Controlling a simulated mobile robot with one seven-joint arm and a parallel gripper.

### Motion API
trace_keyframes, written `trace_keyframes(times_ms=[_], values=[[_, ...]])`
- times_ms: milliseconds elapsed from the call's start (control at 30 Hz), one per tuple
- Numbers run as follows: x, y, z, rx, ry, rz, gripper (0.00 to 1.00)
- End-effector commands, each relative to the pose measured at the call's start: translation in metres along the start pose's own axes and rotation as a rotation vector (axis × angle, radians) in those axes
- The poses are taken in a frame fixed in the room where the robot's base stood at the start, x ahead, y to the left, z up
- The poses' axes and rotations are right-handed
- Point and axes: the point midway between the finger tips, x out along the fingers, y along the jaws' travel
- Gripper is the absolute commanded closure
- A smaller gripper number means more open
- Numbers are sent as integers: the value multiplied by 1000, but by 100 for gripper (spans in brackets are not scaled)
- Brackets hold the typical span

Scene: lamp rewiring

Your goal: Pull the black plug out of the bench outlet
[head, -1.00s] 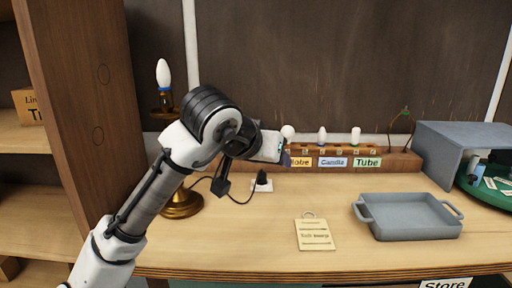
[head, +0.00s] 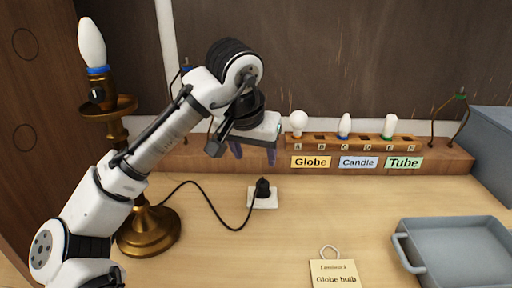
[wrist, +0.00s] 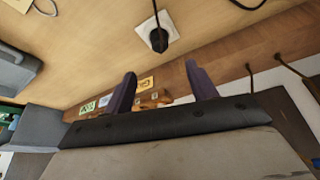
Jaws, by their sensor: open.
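The black plug (head: 262,188) sits in the white bench outlet (head: 264,202) on the wooden benchtop. Its black cord curves left to the brass lamp base (head: 150,230). My gripper (head: 255,155) is open and empty. In the head view it hangs above and behind the plug, apart from it. In the wrist view the two purple fingers (wrist: 161,92) are spread wide. There the plug (wrist: 158,40) and outlet (wrist: 157,31) show beyond the fingertips, not between them. The brass lamp holds a white candle bulb (head: 92,45).
A bulb rack (head: 350,145) with Globe, Candle and Tube labels stands along the back, right of my gripper. A grey tray (head: 455,255) is at the right. A "Globe bulb" tag (head: 335,272) lies in front. The benchtop around the outlet is clear except for the cord.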

Motion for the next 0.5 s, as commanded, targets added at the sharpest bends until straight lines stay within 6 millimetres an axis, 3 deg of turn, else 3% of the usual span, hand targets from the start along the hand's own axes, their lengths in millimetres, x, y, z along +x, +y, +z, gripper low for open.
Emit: trace_keyframes(times_ms=[167,500], values=[[16,0,0,-1,-1,0,43],[81,0,0,0,-2,0,43]])
